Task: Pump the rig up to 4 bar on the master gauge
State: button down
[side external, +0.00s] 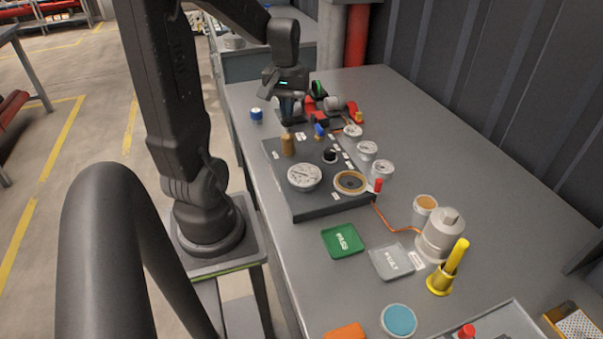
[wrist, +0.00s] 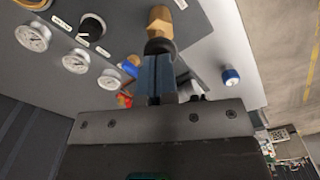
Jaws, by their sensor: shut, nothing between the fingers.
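A dark rig panel (side external: 325,208) lies on the bench. It carries a large white gauge (side external: 304,176) and several small gauges, including one at its right edge (side external: 383,169). The gauge needles are too small to read. My gripper (side external: 287,118) is over the panel's far left end, just behind a brass fitting (side external: 287,146). In the wrist view, its blue fingers (wrist: 157,78) are shut with nothing between them. A dark round knob (wrist: 159,46) and the brass fitting (wrist: 160,20) show just beyond the fingertips; I cannot tell whether they touch.
Red and green parts and a grey cylinder (side external: 335,103) stand behind the panel. A blue-capped piece (side external: 256,115) stands to the left. A green PASS tray (side external: 343,240), a grey FAULT tray (side external: 391,262) and a yellow holder (side external: 441,281) are in front.

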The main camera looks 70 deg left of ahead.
jog(key=shift+f, duration=1.5)
jog(key=shift+r, duration=1.9)
jog(key=shift+f, duration=1.9)
jog(key=shift+r, duration=1.9)
